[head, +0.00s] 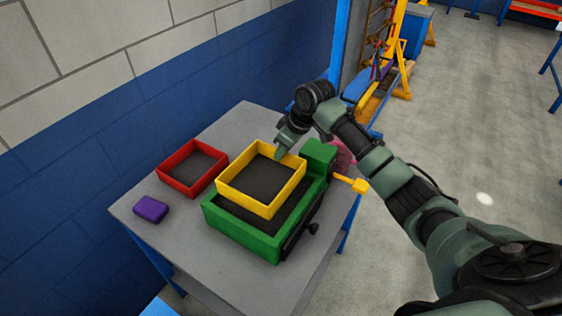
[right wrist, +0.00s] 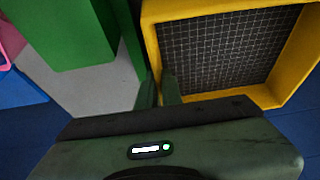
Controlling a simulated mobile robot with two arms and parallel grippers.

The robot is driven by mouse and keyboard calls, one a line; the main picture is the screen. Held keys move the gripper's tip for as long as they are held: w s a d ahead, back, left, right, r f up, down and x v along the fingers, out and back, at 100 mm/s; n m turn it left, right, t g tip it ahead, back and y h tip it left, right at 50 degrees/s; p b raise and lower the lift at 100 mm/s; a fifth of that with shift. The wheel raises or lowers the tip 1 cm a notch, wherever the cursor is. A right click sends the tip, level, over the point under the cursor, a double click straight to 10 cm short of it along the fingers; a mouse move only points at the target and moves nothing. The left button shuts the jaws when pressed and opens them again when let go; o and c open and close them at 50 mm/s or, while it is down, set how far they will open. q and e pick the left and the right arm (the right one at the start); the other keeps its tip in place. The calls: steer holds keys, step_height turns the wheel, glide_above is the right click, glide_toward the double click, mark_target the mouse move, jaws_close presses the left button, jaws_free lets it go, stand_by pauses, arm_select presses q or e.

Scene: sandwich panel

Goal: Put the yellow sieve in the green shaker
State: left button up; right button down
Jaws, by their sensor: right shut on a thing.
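The yellow sieve (head: 240,200), a square frame with a dark mesh floor, is over the rear left part of the green shaker (head: 238,236). It hides the shaker's back left rim, and the shaker's dark inside shows in front of it. I cannot tell how big any gap between them is. My right gripper (head: 281,153) is shut on the sieve's back wall. In the right wrist view its fingers (right wrist: 159,88) pinch the wall of the sieve (right wrist: 154,50), and a green block of the shaker (right wrist: 70,35) shows at upper left. My left gripper is out of view.
A red sieve (head: 180,187) and a purple block (head: 150,208) rest on the grey table (head: 160,245), left of the shaker. A yellow-ended handle (head: 358,185) sticks out at the shaker's right. A pink thing (head: 344,154) is partly hidden behind my arm. A wall stands behind.

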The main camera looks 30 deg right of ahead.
mark_target(282, 163)
steer(key=shift+f, duration=0.3)
steer(key=shift+s+f, duration=0.1)
steer(key=shift+f, duration=0.25)
step_height(282, 163, down, 3)
steer(key=shift+f+p, duration=0.2)
steer(key=shift+p, duration=0.15)
steer(key=shift+f, duration=0.1)
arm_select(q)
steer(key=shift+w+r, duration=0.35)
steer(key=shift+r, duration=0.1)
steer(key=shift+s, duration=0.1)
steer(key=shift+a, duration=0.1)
arm_select(e)
steer(key=c, duration=1.9)
jaws_free()
steer(key=shift+f, duration=0.1)
